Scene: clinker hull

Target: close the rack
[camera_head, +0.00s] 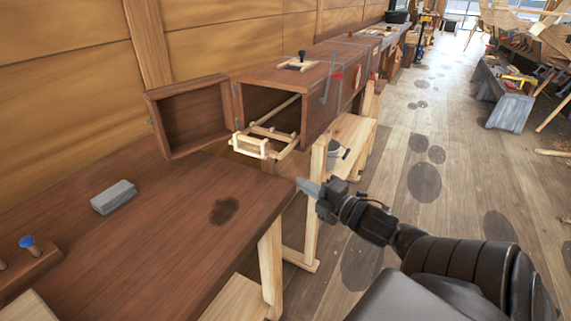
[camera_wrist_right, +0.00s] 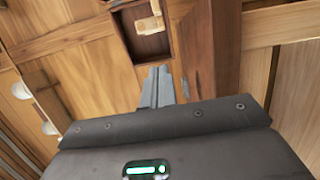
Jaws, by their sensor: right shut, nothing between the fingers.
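The rack (camera_head: 262,148) is a pale wooden frame that sticks out of the open front of a dark red-brown cabinet (camera_head: 322,105). Its rails run back into the cabinet's opening. The cabinet's door (camera_head: 190,115) stands swung open to the left. My right gripper (camera_head: 303,185) is shut and empty, near the workbench's corner, to the right of and nearer than the rack, apart from it. In the wrist view, the shut fingers (camera_wrist_right: 158,84) point toward the wooden furniture, and a pale wooden piece, likely part of the rack (camera_wrist_right: 147,25), shows above them. My left gripper is not in view.
The workbench (camera_head: 160,215) holds a grey block (camera_head: 113,197), a dark stain and a blue-topped peg (camera_head: 29,243). A pale wooden stand (camera_head: 348,140) supports the cabinet. A grey bucket (camera_head: 334,156) is beside it.

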